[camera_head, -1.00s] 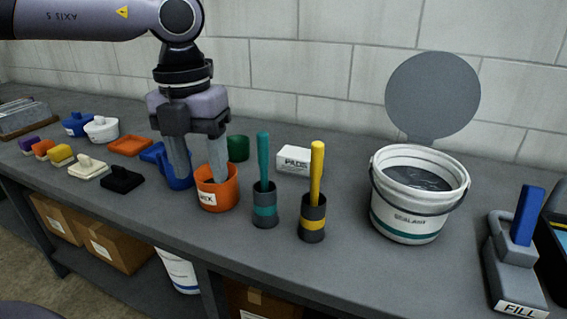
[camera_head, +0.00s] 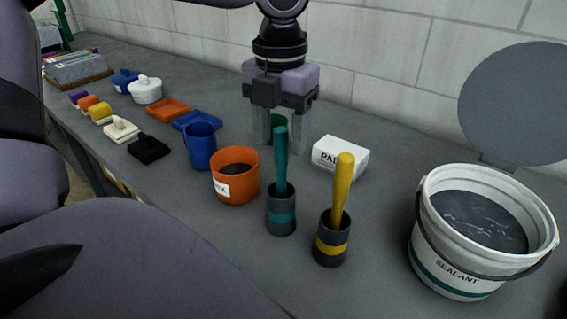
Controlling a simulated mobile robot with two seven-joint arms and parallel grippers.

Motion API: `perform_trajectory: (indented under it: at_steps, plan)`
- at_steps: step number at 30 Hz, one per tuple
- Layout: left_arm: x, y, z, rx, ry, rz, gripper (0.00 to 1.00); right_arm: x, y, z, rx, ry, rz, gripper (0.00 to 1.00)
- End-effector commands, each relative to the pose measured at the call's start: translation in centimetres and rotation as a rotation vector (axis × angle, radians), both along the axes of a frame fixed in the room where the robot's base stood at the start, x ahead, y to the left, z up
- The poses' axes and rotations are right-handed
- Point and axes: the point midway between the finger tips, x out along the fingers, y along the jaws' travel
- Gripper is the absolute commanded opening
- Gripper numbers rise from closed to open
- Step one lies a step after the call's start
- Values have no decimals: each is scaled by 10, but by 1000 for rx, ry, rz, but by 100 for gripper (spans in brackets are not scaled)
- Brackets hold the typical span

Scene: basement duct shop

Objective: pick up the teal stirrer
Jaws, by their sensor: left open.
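The teal stirrer (camera_head: 281,160) stands upright in a dark cup with a teal band (camera_head: 282,217) on the bench. My left gripper (camera_head: 281,145) points down with its fingers apart, behind the teal stirrer as seen from the head. The stirrer's upper end overlaps the gap between the fingers in the picture. I cannot tell whether they touch it; the gripper appears farther back. The stirrer's lower end is hidden inside the cup. My right gripper is not in view.
A yellow stirrer (camera_head: 343,190) stands in a yellow-banded cup just right. An orange tub (camera_head: 236,188) and a blue mug (camera_head: 200,147) stand left. A white PADS box (camera_head: 340,158) and an open sealant bucket (camera_head: 428,262) are to the right.

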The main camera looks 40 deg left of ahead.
Motion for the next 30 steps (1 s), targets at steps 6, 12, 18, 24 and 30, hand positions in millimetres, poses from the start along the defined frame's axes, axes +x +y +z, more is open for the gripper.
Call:
perform_trajectory:
  at_steps: [6,12,18,24,30]
  plan:
    - [-1,1,-32,-1,4,0,55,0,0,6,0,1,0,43]
    - [0,1,-41,-1,0,1,55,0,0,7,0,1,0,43]
    - [0,1,-41,-1,-1,1,42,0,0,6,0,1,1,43]
    - [0,1,-41,-1,-1,1,0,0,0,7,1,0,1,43]
    - [0,1,-40,-1,-1,1,0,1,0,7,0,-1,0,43]
